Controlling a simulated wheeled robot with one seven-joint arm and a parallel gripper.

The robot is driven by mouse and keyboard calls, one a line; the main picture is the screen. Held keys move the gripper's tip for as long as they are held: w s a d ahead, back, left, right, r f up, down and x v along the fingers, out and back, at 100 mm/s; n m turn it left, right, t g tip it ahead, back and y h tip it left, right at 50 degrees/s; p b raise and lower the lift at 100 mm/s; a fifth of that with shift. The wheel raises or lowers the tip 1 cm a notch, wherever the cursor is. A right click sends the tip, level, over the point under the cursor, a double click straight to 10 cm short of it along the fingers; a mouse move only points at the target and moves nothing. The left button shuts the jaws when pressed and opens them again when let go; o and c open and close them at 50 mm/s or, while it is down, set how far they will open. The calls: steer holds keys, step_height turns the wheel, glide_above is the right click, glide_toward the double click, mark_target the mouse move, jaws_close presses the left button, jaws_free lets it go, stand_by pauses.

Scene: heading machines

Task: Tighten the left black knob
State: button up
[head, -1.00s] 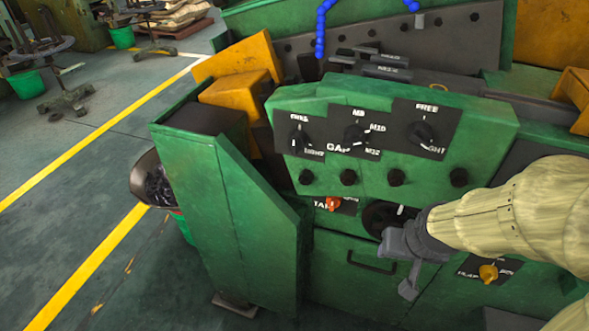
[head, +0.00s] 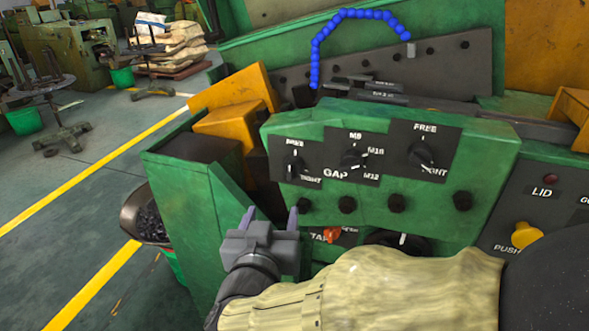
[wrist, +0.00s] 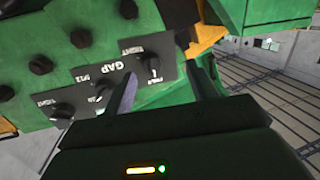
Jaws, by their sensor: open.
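The left black knob (head: 294,166) is on the left dark plate of the green panel, with FREE printed above it and TIGHT at its lower right. It also shows in the upside-down wrist view (wrist: 153,66), beyond and between my fingertips. I cannot tell its exact angle. My gripper (head: 270,216) is open and empty, below and slightly left of the knob in the head view, fingers pointing up towards the panel. In the wrist view my gripper (wrist: 160,80) has its two fingers wide apart. It appears apart from the knob.
A GAP knob (head: 354,158) and a right FREE/TIGHT knob (head: 421,155) share the panel (head: 325,115). Several small black knobs (head: 347,205) run below. A green side wall (head: 185,215) stands left.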

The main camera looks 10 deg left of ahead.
mark_target(290, 172)
steer(key=s+r+t+h, duration=0.1)
steer(key=s+r+h, duration=0.1)
steer(key=s, duration=0.4)
steer(key=shift+s+d+r+m, duration=0.15)
steer(key=shift+s+r+m, duration=0.1)
steer(key=shift+m, duration=0.05)
steer(key=w+b, duration=0.1)
steer(key=w, duration=1.6)
steer(key=shift+w+d, duration=0.1)
steer(key=shift+w, duration=0.05)
steer(key=c, duration=1)
